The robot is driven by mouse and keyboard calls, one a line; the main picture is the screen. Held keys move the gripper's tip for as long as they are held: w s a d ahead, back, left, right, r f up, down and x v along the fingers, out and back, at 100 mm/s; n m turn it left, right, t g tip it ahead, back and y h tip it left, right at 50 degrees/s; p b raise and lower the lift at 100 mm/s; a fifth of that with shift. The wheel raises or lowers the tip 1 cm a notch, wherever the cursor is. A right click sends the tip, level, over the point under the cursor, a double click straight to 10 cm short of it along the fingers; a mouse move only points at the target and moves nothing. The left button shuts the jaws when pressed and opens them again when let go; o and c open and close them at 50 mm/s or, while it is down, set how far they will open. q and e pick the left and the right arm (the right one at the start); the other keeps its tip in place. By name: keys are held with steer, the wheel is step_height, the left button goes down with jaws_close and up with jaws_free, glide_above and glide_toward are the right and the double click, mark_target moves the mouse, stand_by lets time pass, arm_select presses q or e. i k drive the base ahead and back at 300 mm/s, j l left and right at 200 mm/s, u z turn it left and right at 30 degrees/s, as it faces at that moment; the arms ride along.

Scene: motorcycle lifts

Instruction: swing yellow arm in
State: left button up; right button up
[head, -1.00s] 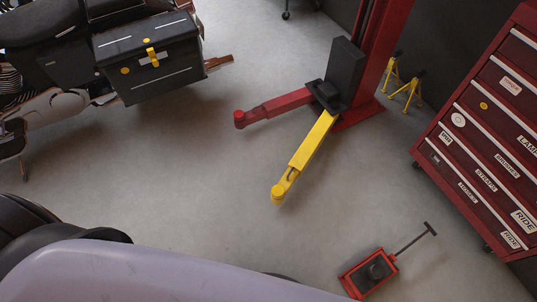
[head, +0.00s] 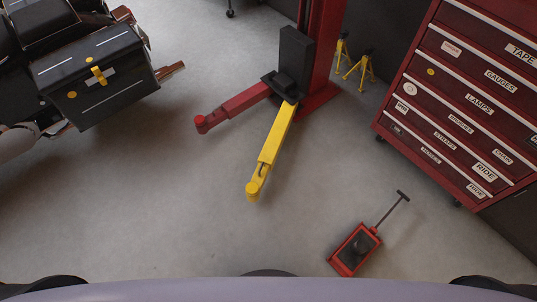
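The yellow arm (head: 271,150) is a lift arm at the foot of the red lift post (head: 322,50). It reaches down and slightly left over the floor, with a round pad at its free end. A red arm (head: 232,107) comes from the same carriage and points left and slightly down, at an angle to the yellow one. A black block (head: 294,57) stands on the carriage beside the post. Neither of my grippers is in the head view.
A red floor jack (head: 354,250) with a raised handle lies at the lower right. A red tool cabinet (head: 465,110) stands at the right. Yellow stands (head: 355,65) are behind the post. A motorcycle with a black case (head: 95,75) is at upper left. Floor between is clear.

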mark_target(270, 153)
steer(key=i+j, duration=1.25)
steer(key=i+j+z, duration=0.05)
